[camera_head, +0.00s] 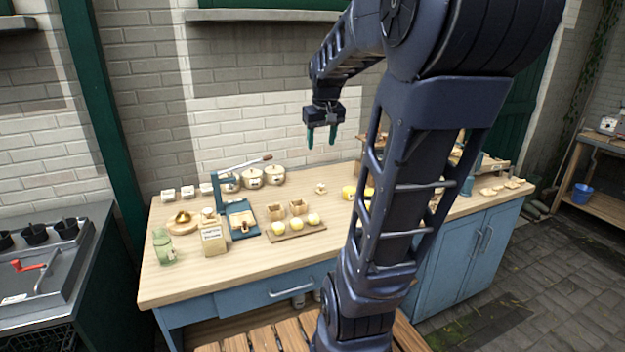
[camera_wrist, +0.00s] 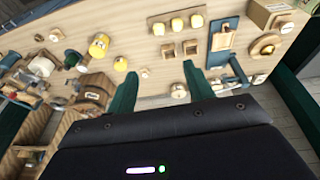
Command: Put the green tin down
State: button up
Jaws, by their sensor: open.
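My gripper (camera_head: 321,139) is open and empty, raised above the back of the wooden worktop, with its two green fingers pointing down. In the wrist view the fingers (camera_wrist: 160,72) stand apart with nothing between them but the worktop below. A pale green, glass-like jar (camera_head: 163,246) stands upright at the worktop's left front, far from my gripper. I cannot tell whether it is the green tin, and no other clearly green tin shows. My arm hides part of the worktop's middle and right.
The worktop (camera_head: 180,283) holds a cream box (camera_head: 213,239), a blue-framed board (camera_head: 242,219), a tray of yellow rounds (camera_head: 280,237) and lidded pots (camera_head: 274,175) at the back. A yellow tin (camera_head: 348,193) stands near my arm. The front strip is clear.

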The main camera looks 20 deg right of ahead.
jog(key=s+a+f, duration=0.2)
jog(key=s+a, duration=0.2)
jog(key=s, duration=0.3)
jog(key=s+a+f+t, duration=0.1)
jog(key=s+a+f, duration=0.1)
jog(key=s+a, duration=0.3)
jog(key=shift+s+f+y, duration=0.3)
jog(key=shift+s+f, duration=0.1)
jog(key=shift+s, duration=0.8)
jog(key=shift+d, duration=0.1)
